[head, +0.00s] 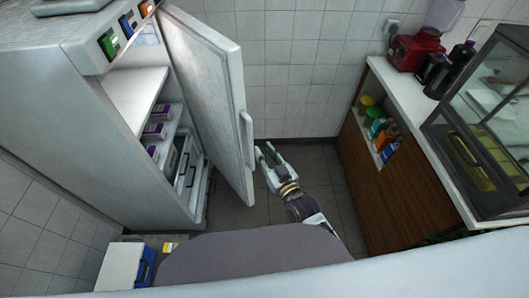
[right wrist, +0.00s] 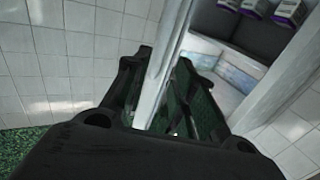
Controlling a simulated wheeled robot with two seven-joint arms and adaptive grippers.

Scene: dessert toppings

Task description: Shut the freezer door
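The white freezer (head: 95,135) stands at the left of the head view. Its door (head: 210,95) is wide open, swung out to the right, with a pale upright handle (head: 247,138) near its free edge. My right gripper (head: 268,154) is just right of the door's free edge, close below the handle. In the right wrist view, its dark fingers (right wrist: 160,95) are spread, with the door's narrow edge (right wrist: 168,60) seen between them. I cannot tell whether they touch it. My left gripper is not in view.
Purple-and-white boxes (head: 154,130) sit on the freezer's shelves. A counter (head: 405,95) with a wooden front and a glass case (head: 490,125) runs along the right. A blue-and-white box (head: 122,266) is at the lower left. Tiled floor is clear between door and counter.

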